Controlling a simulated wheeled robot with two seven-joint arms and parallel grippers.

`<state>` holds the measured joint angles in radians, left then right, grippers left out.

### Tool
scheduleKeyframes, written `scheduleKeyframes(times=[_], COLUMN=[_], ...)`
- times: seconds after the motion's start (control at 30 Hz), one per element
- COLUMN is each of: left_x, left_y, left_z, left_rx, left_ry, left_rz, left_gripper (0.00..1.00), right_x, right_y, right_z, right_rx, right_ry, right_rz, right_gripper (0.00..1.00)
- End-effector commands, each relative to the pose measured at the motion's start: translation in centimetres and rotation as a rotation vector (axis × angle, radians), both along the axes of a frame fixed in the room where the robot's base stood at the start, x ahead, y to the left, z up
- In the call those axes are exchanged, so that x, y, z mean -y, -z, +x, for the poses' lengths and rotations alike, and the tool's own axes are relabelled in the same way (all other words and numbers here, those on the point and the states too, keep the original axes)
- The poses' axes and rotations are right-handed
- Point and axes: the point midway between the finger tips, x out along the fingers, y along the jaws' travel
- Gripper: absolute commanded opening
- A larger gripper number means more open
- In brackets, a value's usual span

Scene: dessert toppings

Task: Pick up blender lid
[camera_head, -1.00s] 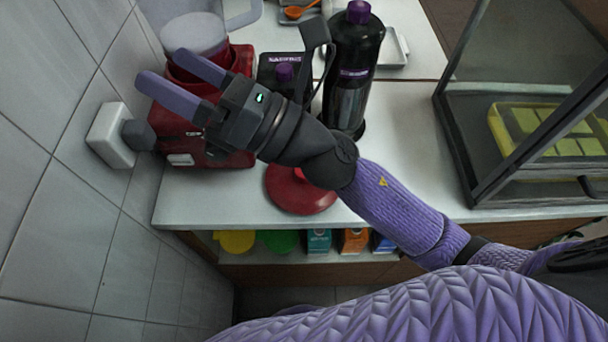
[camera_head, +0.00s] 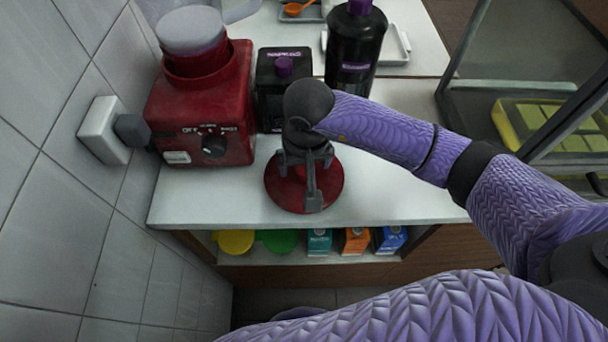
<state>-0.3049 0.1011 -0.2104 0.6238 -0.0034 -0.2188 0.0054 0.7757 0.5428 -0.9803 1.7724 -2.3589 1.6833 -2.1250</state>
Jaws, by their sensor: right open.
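The blender lid (camera_head: 329,192) is a round dark-red disc with a raised red knob, lying on the white counter near its front edge. My right gripper (camera_head: 312,190) points down over the middle of the lid. Its fingers are open around or just above the knob; I cannot tell whether they touch it. The gripper and wrist hide part of the knob and the lid's far side. My left gripper is not in view.
The red blender base (camera_head: 203,110) stands left of the lid. A small dark bottle (camera_head: 270,92) and a tall black bottle (camera_head: 352,50) stand behind. A glass case (camera_head: 500,130) is at right. Cartons (camera_head: 356,240) sit on the shelf below. The counter (camera_head: 400,195) right of the lid is clear.

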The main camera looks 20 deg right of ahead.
Motion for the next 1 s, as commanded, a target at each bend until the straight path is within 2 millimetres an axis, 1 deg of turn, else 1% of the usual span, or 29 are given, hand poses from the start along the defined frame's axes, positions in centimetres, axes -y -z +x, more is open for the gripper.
scheduleKeyframes(times=[0.03, 0.07, 0.27, 0.3, 0.47, 0.5, 0.57, 0.6, 0.67, 0.7, 0.73, 0.93, 1.0], left_x=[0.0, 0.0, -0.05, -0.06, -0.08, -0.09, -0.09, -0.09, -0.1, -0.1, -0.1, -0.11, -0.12], left_y=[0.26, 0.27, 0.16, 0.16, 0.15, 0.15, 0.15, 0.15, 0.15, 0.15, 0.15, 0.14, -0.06], left_z=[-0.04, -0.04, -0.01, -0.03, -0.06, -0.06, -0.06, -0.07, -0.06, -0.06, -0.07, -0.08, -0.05], left_rx=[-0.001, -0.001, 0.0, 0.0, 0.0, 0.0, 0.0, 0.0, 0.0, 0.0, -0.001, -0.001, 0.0], left_ry=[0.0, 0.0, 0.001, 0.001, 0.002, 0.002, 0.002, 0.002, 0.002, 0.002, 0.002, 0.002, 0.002], left_rz=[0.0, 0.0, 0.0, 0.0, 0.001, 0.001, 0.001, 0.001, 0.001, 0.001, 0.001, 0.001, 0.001], left_gripper=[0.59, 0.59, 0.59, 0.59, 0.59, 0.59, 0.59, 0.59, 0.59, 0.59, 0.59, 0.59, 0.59], right_x=[0.01, 0.02, 0.01, 0.0, -0.01, -0.01, -0.01, -0.01, -0.01, -0.01, -0.01, -0.01, -0.01], right_y=[0.66, 0.79, 0.71, 0.71, 0.69, 0.69, 0.69, 0.7, 0.69, 0.69, 0.7, 0.63, 0.01], right_z=[0.01, 0.05, 0.09, 0.09, 0.09, 0.09, 0.09, 0.08, 0.09, 0.09, 0.08, 0.09, 0.13], right_rx=[-0.003, -0.002, 0.0, 0.0, 0.0, 0.0, 0.0, 0.0, 0.0, 0.0, 0.0, 0.0, 0.002], right_ry=[0.002, 0.001, 0.0, 0.0, 0.0, 0.0, 0.0, 0.0, 0.001, 0.001, 0.001, 0.001, 0.001], right_rz=[0.0, 0.0, 0.001, 0.001, 0.001, 0.001, 0.001, 0.001, 0.001, 0.001, 0.001, 0.002, 0.002], right_gripper=[0.96, 0.96, 0.96, 0.87, 0.53, 0.45, 0.32, 0.24, 0.11, 0.03, 0.0, 0.0, 0.0])
